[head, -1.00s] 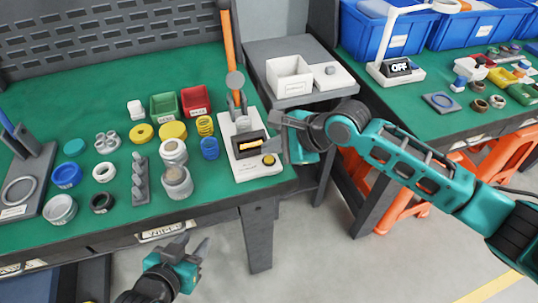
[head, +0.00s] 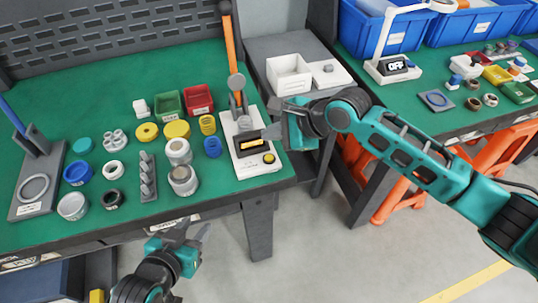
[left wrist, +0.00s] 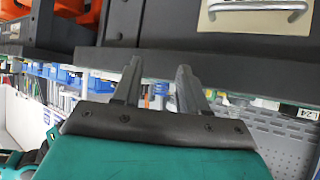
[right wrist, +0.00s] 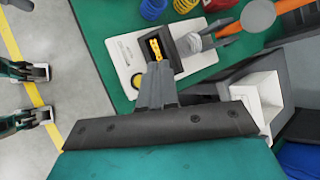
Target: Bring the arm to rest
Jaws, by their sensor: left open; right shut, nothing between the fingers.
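My right arm reaches in from the right in the head view. Its gripper (head: 276,118) is shut and empty, beside the white test device (head: 252,158) with an orange-lit display at the table's right end. In the right wrist view the shut fingers (right wrist: 156,86) lie over that device's edge in the picture; whether they touch it I cannot tell. My left gripper (head: 190,236) is open and empty, low in front of the table's front edge. In the left wrist view its two fingers (left wrist: 156,85) stand apart with nothing between them.
The green table (head: 95,105) holds several rings, cups and a grey post rack (head: 147,178). Red (head: 198,99) and green bins stand behind. A grey side stand carries a white box (head: 288,75). A second bench with blue crates (head: 472,28) is at right.

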